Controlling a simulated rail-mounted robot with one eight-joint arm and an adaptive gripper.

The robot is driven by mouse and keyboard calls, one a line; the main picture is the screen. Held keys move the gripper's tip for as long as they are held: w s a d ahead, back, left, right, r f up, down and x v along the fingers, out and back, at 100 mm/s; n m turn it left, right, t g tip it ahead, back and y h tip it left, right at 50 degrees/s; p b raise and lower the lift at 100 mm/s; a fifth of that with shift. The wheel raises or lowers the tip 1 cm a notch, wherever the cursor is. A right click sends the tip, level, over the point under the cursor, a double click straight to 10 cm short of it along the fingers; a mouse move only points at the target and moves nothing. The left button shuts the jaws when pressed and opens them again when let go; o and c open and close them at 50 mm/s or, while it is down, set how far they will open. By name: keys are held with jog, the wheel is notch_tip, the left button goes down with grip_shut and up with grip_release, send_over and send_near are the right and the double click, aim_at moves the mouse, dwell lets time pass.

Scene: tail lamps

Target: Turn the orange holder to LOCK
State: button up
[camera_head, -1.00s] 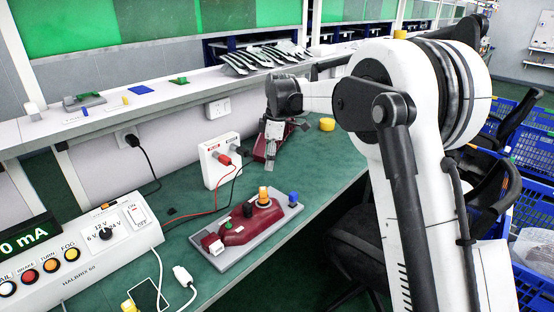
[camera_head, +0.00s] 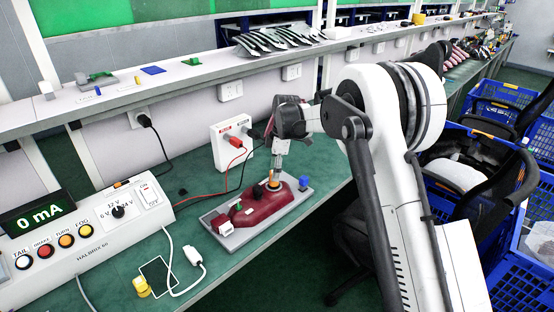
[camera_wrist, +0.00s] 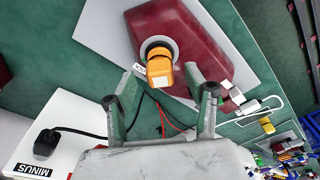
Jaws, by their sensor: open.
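The orange holder (camera_wrist: 160,69) sits in a round grey socket on the dark red lamp housing (camera_wrist: 190,38). A small white label with dark print lies beside the socket; I cannot read it surely. My gripper (camera_wrist: 162,88) is open, with its two fingers pointing at the holder and the holder's near end about between the fingertips. I cannot tell whether either finger touches it. In the head view, my gripper (camera_head: 275,172) is above the lamp, and the holder (camera_head: 273,186) shows just below it, partly hidden. The housing rests on a grey plate (camera_head: 232,243).
A blue piece (camera_head: 304,182) and a red-white block (camera_head: 223,226) are on the plate. A white supply box (camera_head: 229,137) with red and black leads stands behind. The control panel (camera_head: 90,238) reads 0 mA. A yellow piece (camera_head: 143,287) lies in front.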

jog(key=shift+a+f, duration=0.15)
jog(key=shift+f, duration=0.7)
jog(key=shift+a+f, duration=0.1)
jog(key=shift+f, duration=0.7)
jog(key=shift+c, duration=0.4)
grip_shut()
jog(key=shift+m+t+b, duration=0.4)
jog(key=shift+m+b, duration=0.5)
jog(key=shift+m, duration=1.4)
